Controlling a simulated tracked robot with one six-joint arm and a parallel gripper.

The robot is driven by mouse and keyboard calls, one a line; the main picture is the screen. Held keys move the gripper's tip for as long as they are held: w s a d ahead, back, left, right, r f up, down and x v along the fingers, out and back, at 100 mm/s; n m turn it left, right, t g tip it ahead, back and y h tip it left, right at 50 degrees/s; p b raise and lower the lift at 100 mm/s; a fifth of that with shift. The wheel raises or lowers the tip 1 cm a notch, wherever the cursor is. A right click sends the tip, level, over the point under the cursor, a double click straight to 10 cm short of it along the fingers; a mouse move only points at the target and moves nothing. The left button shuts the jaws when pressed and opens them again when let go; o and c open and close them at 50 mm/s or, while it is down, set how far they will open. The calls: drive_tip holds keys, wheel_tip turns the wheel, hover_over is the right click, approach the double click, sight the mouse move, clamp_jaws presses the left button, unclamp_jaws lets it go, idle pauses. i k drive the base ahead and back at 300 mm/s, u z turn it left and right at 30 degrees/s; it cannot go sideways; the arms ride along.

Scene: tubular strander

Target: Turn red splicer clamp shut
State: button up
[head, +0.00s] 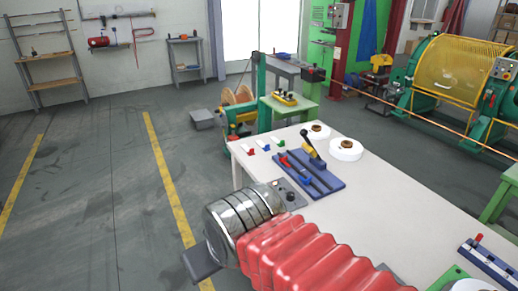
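A blue splicer base (322,184) lies on the white table with dark rails along it. A small red clamp (284,160) sits at its far left end; its turn position is too small to tell. A blue clamp (305,180) sits nearer on the base, and a black lever (311,147) stands tilted up beside them. My arm reaches in from the bottom with red bellows and a banded metal wrist. A dark flat part of my gripper (201,262) shows left of the wrist, apart from the splicer. The fingertips cannot be made out.
White tape rolls (346,150) stand right of the splicer. Small red, blue and green pieces (264,146) lie at the table's far left. A grey panel with black knobs (288,194) lies close to my wrist. Floor left of the table (110,210) is clear.

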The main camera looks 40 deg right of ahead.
sight(283, 160)
drive_tip(key=u, duration=0.15)
drive_tip(key=i, duration=0.75)
drive_tip(key=z, duration=0.55)
drive_tip(key=i, duration=0.75)
drive_tip(key=z, duration=0.55)
